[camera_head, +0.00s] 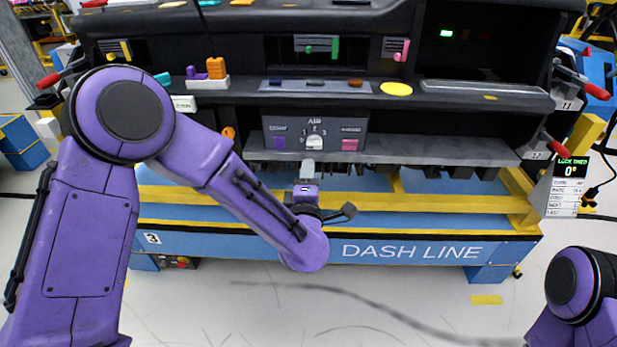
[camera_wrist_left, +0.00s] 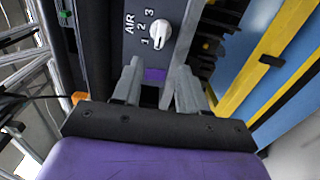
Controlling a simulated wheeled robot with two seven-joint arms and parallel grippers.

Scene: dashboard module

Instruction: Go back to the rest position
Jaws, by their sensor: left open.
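The dashboard module (camera_head: 480,148) rests on a blue and yellow stand. Its AIR panel (camera_head: 270,128) carries a white knob (camera_head: 314,143) with marks 1, 2 and 3, a purple button (camera_head: 278,144) on the left and a pink button (camera_head: 350,145) on the right. My left gripper (camera_head: 308,168) is just below and in front of this panel. In the left wrist view my left gripper (camera_wrist_left: 158,72) has its fingers apart, with a purple patch between them and the knob (camera_wrist_left: 158,29) beyond, untouched. My right gripper is out of frame; only a purple part of that arm shows.
The stand's yellow rail (camera_head: 430,204) and blue DASH LINE beam (camera_head: 500,248) run close below and beside my left gripper. Red-handled clamps (camera_head: 597,91) flank the dashboard. An orange block (camera_head: 216,68) sits on the upper shelf. The floor (camera_head: 400,310) in front is clear.

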